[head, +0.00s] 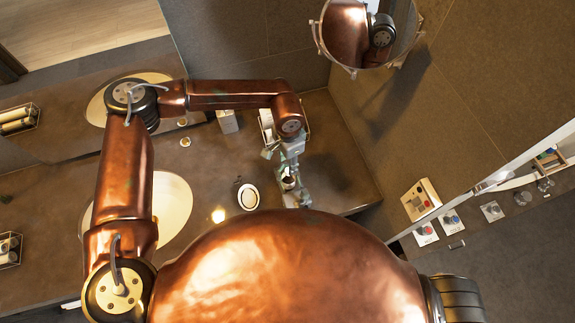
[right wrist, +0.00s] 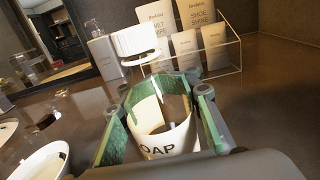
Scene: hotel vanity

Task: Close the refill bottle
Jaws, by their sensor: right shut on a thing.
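The refill bottle (right wrist: 165,140) is a white cylinder with dark lettering ending in "OAP". In the right wrist view it stands between the green fingers of my right gripper (right wrist: 163,90), which is shut on it. A white ribbed cap (right wrist: 137,42) shows beyond the fingers, above the bottle in the picture; I cannot tell whether it touches the bottle. In the head view my left gripper (head: 283,156) points down close above the bottle area. Its fingers are small and overlap other parts, so its opening is unclear. The large copper part of my own body hides my right arm.
A wire rack (right wrist: 236,57) with white packets stands behind the bottle. A grey dispenser (right wrist: 106,57) is left of it. A white oval dish (head: 248,197) lies left of the grippers, and a basin (head: 172,210) is farther left. The counter to the right is clear.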

